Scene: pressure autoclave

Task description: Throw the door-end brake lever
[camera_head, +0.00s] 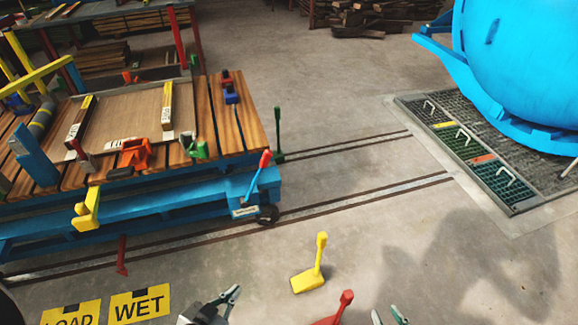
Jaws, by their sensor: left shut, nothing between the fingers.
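A lever with a blue shaft and red knob (259,172) leans up and to the right at the near right corner of the blue cart (120,218). A small white label (243,212), too small to read, sits at its foot above a black wheel (268,215). My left gripper (232,294) is shut and empty at the bottom edge, well below the lever and apart from it. My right gripper (390,316) is at the bottom edge, further right; its fingertips are apart, and the rest is cut off.
A yellow floor lever (318,262) and a red one (344,302) stand near my grippers; a green lever (278,135) stands beyond the cart. Rails (360,200) run right to a grate (475,150) under the blue autoclave (520,60). Yellow floor signs (140,304) lie lower left.

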